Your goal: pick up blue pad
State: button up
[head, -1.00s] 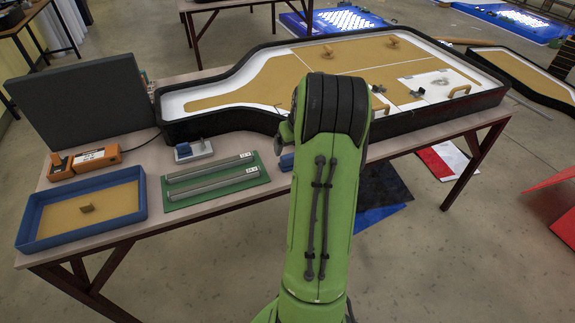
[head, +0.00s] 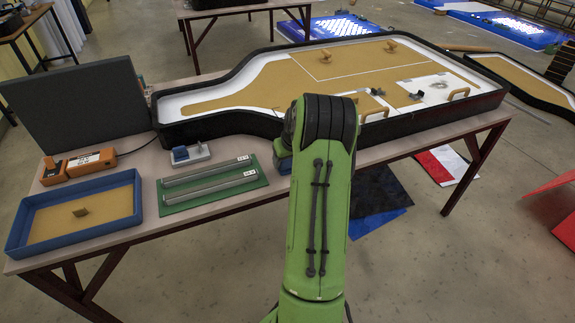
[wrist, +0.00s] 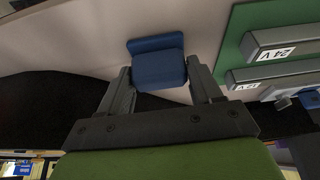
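The blue pad (wrist: 158,62) is a small block with rounded edges on the pale table top in the wrist view. My gripper (wrist: 160,75) is open, with one dark finger on each side of the pad near the fingertips. A gap shows on the right, and I cannot tell whether the left finger touches the pad. In the head view only a sliver of the blue pad (head: 282,165) shows beside my green arm, which hides the rest and the fingers.
A blue tray (head: 76,243) is farther left. A large black-rimmed sand box (head: 225,125) stands behind. The table's front edge is close.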

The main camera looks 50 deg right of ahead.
jog(key=shift+c, duration=1.4)
notch_tip(320, 180, up, 10)
jog(key=p, duration=0.3)
